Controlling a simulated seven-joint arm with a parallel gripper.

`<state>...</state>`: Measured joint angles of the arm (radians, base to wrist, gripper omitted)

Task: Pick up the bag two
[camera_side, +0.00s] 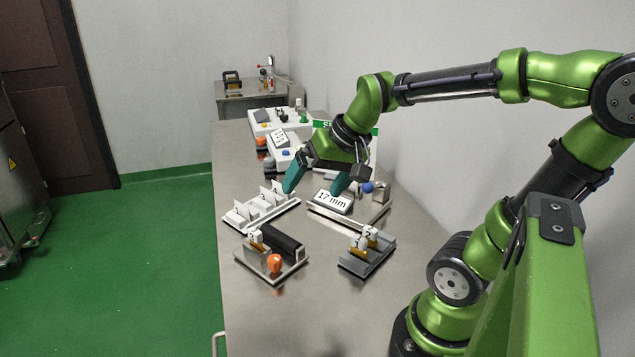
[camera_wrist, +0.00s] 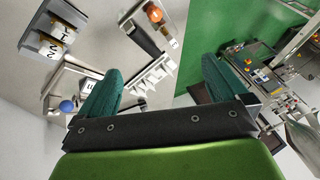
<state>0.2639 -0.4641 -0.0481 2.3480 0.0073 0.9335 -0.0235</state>
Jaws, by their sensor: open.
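Small tagged bags (camera_side: 371,237) stand in a grey slotted holder (camera_side: 368,261) at the front right of the bench. At least two tags show there; their numbers are too small to read surely in the side view. In the wrist view the holder (camera_wrist: 33,40) is at upper left, and one tag (camera_wrist: 52,53) seems to read 2. My gripper (camera_side: 316,184) is open and empty, its teal fingers apart above the bench, behind and left of the holder. In the wrist view my gripper (camera_wrist: 162,66) faces a white divided tray (camera_wrist: 155,77).
A plate with a dark roller, an orange knob (camera_side: 274,263) and a tagged bag (camera_side: 256,238) stands at front left. The white divided tray (camera_side: 262,212) is behind it. A "17 mm" display (camera_side: 332,201) sits near my right finger. Bare bench (camera_side: 300,325) lies in front.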

